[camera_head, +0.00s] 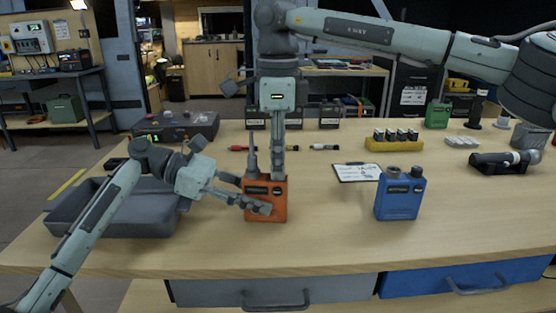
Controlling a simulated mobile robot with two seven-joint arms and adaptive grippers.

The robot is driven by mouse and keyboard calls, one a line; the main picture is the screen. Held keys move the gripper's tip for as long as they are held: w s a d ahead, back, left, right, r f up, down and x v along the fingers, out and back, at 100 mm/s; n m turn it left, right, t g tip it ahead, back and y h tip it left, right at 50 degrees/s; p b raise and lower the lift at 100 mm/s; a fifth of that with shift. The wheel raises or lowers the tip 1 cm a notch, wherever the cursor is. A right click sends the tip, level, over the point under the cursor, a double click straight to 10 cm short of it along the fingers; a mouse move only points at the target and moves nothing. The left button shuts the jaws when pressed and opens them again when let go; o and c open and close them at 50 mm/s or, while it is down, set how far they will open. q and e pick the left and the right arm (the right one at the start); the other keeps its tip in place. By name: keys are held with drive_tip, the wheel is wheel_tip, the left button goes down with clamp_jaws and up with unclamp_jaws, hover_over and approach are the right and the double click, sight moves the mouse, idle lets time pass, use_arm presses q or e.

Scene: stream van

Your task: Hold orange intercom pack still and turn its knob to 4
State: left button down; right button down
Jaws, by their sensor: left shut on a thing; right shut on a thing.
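The orange intercom pack (280,188) stands upright on the wooden table, left of the middle. My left gripper (257,199) reaches it from the left and is shut on the pack's body, with fingers across its front. My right gripper (265,168) points straight down from above and is shut at the top of the pack, where the knob is. The knob itself is hidden behind the fingers, so its setting cannot be read. A dark stub antenna (251,145) seems to rise at the pack's top left.
A blue intercom pack (400,196) stands to the right, with a clipboard (357,172) behind it. A grey bin (125,228) is at the left. A yellow battery holder (394,145) and a microphone (503,160) lie farther right. The table front is clear.

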drive_tip(key=shift+m, duration=1.4)
drive_tip(key=shift+m, duration=1.4)
drive_tip(key=shift+m, duration=1.4)
drive_tip(key=m, duration=0.2)
drive_tip(key=shift+m, duration=0.4)
drive_tip(key=c, duration=1.6)
unclamp_jaws()
drive_tip(key=shift+c, duration=0.2)
